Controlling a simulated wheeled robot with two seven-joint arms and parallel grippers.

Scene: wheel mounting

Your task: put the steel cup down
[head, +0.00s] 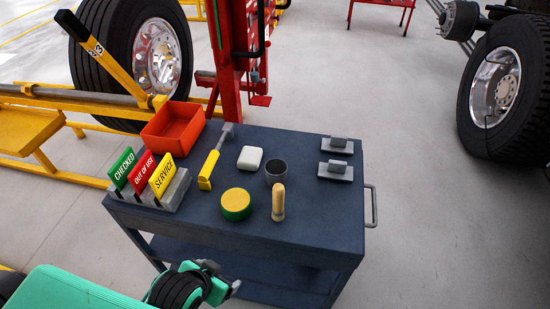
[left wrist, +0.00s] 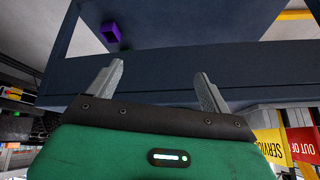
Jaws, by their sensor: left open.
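The steel cup (head: 276,171) stands upright on the blue cart top (head: 320,228), right of a white block and behind a wooden-handled tool. Nothing holds it. My left gripper (head: 230,287) is in front of the cart's near edge, well apart from the cup. In the left wrist view the left gripper (left wrist: 155,82) has its fingers spread with nothing between them, facing the cart's dark blue side. The cup does not show in the left wrist view. My right gripper is not in view.
The cart top holds a red bin (head: 173,128), sign holder (head: 158,190), yellow-handled tool (head: 210,168), white block (head: 250,157), green-yellow round tin (head: 236,204), wooden-handled tool (head: 278,202) and two grey blocks (head: 336,170). Its front right is clear. A purple object (left wrist: 110,32) shows in the left wrist view.

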